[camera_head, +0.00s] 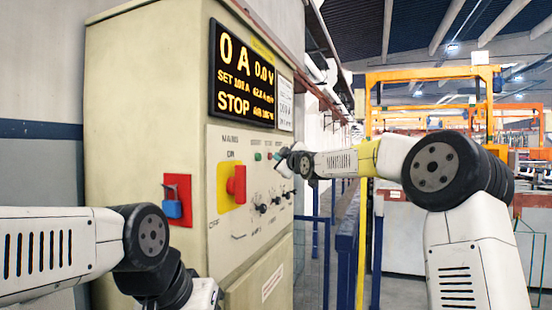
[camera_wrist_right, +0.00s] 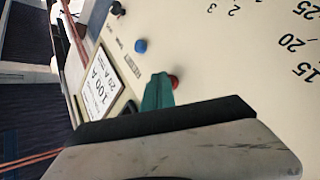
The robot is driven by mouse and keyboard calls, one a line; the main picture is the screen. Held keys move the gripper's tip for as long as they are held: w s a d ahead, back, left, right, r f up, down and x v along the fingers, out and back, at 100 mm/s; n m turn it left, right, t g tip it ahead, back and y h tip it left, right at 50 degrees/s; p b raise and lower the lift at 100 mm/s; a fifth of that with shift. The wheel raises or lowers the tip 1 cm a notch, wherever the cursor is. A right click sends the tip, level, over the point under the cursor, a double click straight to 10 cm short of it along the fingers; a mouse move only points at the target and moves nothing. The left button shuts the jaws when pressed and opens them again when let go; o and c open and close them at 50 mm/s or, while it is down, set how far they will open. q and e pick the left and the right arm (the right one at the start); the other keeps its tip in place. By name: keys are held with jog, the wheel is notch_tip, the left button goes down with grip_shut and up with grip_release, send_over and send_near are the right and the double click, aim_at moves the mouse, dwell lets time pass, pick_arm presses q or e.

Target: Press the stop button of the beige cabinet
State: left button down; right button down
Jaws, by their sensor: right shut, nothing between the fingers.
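The beige cabinet (camera_head: 150,100) stands at the left in the head view, its front panel facing right. Its display (camera_head: 242,75) reads 0 A, 0.0 V and STOP. A red button (camera_head: 269,156) sits beside a green button (camera_head: 257,156) on the panel. My right gripper (camera_head: 282,162) is shut and empty, close to the panel by these buttons. In the right wrist view its teal fingertips (camera_wrist_right: 158,92) overlap the edge of a red button (camera_wrist_right: 175,82); I cannot tell whether they touch it.
A red rotary switch (camera_head: 237,184) on a yellow plate and a blue padlock (camera_head: 173,209) on a red plate stick out from the cabinet. Several black knobs (camera_head: 263,208) sit below the buttons. A blue button (camera_wrist_right: 140,46) is near the fingertips. Railings (camera_head: 345,240) stand to the right.

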dwell(0.4)
jog(key=shift+s+d, duration=0.3)
jog(key=shift+d, duration=0.5)
jog(key=shift+d, duration=0.1)
jog(key=d, duration=0.1)
jog(key=s+d, duration=0.1)
jog(key=d, duration=0.2)
jog(key=shift+s+d, duration=0.25)
jog(key=shift+d, duration=0.05)
jog(key=shift+a, duration=0.1)
dwell(0.4)
